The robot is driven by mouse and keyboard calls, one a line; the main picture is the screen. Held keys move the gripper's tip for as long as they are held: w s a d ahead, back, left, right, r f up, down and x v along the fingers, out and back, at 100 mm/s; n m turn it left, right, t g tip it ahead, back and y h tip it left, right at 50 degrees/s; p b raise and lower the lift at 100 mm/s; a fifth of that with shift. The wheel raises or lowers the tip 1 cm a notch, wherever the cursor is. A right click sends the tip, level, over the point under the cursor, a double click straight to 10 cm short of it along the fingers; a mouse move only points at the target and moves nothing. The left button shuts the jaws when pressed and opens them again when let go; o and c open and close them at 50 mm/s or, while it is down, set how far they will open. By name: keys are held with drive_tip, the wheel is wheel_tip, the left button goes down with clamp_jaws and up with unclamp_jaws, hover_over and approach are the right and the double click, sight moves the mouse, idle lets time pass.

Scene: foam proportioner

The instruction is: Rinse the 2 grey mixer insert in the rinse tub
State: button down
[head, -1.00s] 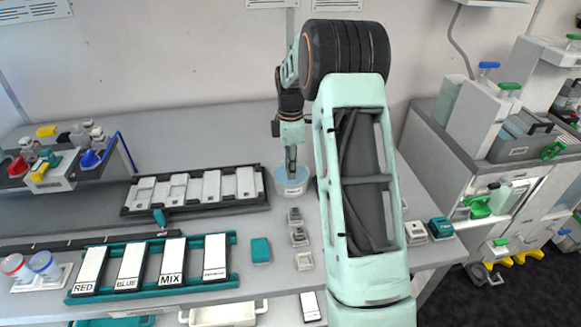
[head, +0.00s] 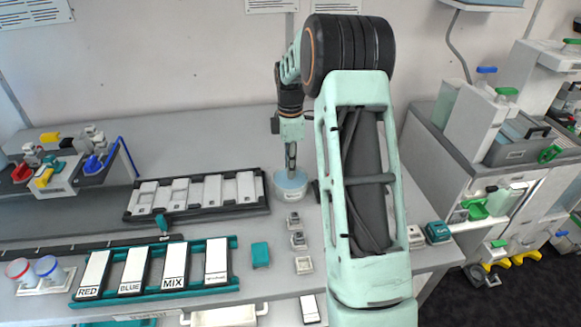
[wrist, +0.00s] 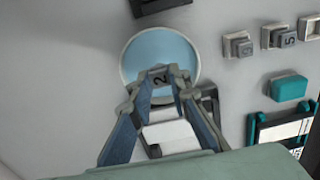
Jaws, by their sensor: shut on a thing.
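The rinse tub (head: 291,192) is a round white tub with pale blue water, standing on the bench. It also shows in the wrist view (wrist: 148,45). My gripper (head: 290,172) points down over the tub. In the wrist view my gripper (wrist: 161,86) is shut on the small grey mixer insert (wrist: 159,77) marked 2, which lies over the near part of the water. I cannot tell whether the insert touches the water. In the head view the insert is too small and hidden to make out.
Right of the tub in the wrist view stand a grey insert (wrist: 238,45), another marked 5 (wrist: 283,36), and a teal block (wrist: 291,88). A black rack with white cartridges (head: 197,190) stands left of the tub. A teal labelled rack (head: 155,268) is nearer.

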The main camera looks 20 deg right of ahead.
wheel_tip(320, 180, up, 6)
drive_tip(key=p, duration=0.3)
drive_tip(key=shift+p, duration=0.3)
drive_tip(key=shift+s+f, duration=0.1)
